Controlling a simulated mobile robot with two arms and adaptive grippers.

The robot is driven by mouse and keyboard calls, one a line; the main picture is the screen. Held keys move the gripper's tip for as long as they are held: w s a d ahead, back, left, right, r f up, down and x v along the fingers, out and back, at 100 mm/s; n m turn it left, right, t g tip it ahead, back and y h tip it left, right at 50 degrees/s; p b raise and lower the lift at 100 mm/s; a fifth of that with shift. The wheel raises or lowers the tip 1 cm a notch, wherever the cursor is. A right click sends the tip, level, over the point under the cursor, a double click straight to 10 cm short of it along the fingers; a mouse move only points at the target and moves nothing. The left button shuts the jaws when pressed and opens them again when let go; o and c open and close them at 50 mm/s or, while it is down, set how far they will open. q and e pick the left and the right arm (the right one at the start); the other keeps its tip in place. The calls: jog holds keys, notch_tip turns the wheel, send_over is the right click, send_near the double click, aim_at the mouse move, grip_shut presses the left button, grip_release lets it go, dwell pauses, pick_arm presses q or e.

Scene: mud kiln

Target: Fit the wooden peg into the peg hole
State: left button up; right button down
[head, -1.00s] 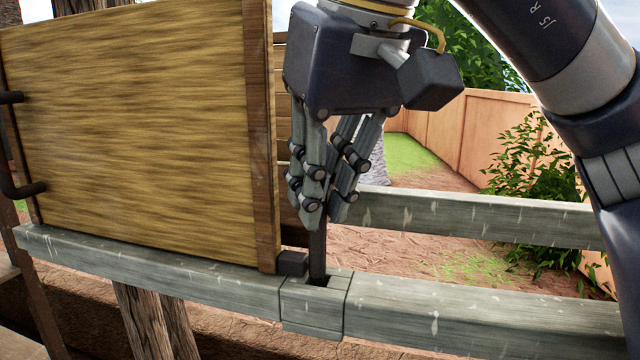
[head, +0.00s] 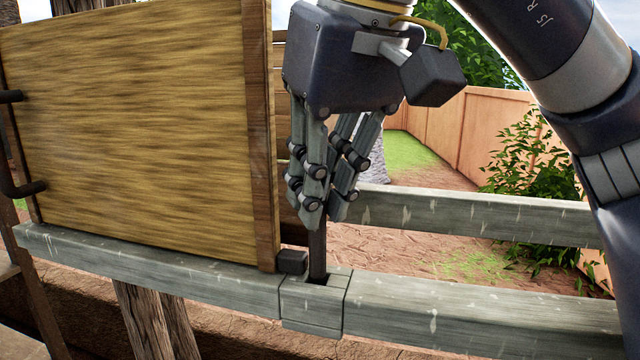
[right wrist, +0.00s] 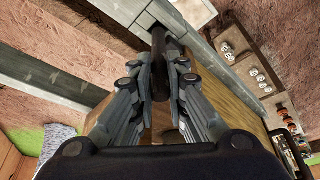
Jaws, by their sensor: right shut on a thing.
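The wooden peg (head: 318,252) is a dark, slim upright rod. My right gripper (head: 322,218) is shut on its upper part, above the grey beam. The peg's lower end reaches into the dark square peg hole (head: 325,281) in the beam's block; how deep it sits is hidden. In the right wrist view the peg (right wrist: 159,65) runs between the fingers (right wrist: 155,95) towards the beam, with the peg hole (right wrist: 147,20) at its far end. My left gripper is not in view.
A large yellow wooden panel (head: 130,130) with a brown edge stands left of the gripper, on the grey beam (head: 480,314). A small dark block (head: 292,262) sits beside the hole. A second rail (head: 470,215) runs behind. The space right of the peg is free.

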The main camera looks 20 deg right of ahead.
aim_at(318, 276)
jog(key=shift+f+b, duration=0.65)
jog(key=shift+f, duration=0.5)
dwell(0.5)
jog(key=shift+f, duration=0.1)
jog(key=shift+s+a+f, duration=0.1)
jog(key=shift+a+f, duration=0.05)
jog(key=shift+f, duration=0.1)
jog(key=c, duration=1.5)
grip_release()
jog(key=shift+s, duration=0.1)
jog(key=shift+r, duration=0.1)
jog(key=shift+r, duration=0.55)
jog(key=v, duration=0.7)
jog(key=shift+s, duration=0.2)
